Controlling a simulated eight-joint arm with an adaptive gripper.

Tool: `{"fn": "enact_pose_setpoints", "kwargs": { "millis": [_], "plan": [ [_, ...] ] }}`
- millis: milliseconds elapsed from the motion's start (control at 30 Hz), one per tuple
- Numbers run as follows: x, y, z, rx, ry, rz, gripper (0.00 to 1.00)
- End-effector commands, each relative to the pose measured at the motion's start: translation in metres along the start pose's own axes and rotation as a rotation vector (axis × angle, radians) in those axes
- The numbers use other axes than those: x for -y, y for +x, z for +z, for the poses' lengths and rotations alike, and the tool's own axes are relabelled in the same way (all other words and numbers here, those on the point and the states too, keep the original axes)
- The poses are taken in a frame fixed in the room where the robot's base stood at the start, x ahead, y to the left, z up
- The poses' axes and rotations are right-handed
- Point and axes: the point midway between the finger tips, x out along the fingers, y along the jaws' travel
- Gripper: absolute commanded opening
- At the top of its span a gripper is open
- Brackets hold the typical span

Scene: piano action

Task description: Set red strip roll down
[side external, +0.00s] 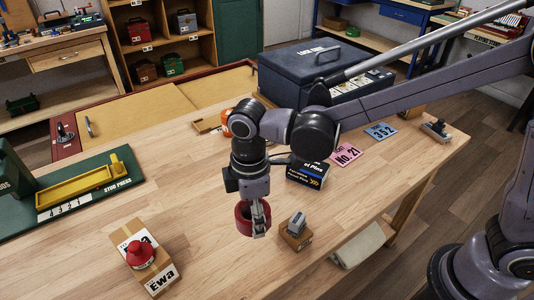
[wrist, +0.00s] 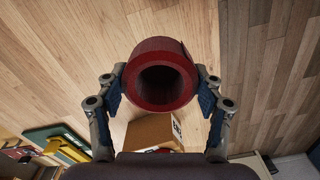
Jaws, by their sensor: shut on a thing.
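The red strip roll (side external: 243,219) is a dark red ring with a hollow core. My gripper (side external: 257,216) points down over the wooden workbench (side external: 200,185) and is shut on the roll. In the wrist view the roll (wrist: 160,52) sits between the two fingers of my gripper (wrist: 161,92), its open core facing the camera. The fingers hide parts of its sides. The gap between the roll and the bench top is hard to judge.
A small cardboard box with a grey piece (side external: 297,226) stands right of the roll. A cardboard box (side external: 160,277) with a red object (side external: 140,254) is at the front left. A black box (side external: 307,173) stands behind. Bare bench lies left of the roll.

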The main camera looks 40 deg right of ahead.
Motion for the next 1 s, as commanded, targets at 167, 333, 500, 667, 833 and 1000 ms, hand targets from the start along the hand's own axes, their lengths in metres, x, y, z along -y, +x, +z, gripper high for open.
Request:
{"fn": "enact_pose_setpoints", "kwargs": {
  "millis": [167,333,500,667,833,1000],
  "plan": [
    [-0.036,-0.005,0.007,0.0,0.032,0.002,0.36],
    [-0.096,-0.006,0.018,0.0,0.083,0.004,0.36],
    [-0.143,-0.007,0.033,0.0,0.119,0.006,0.36],
    [-0.162,-0.005,0.039,0.0,0.134,0.006,0.36],
    [-0.157,0.009,0.018,0.0,0.131,0.006,0.36],
    [-0.147,0.029,-0.015,0.0,0.13,0.007,0.36]
  ]
}}
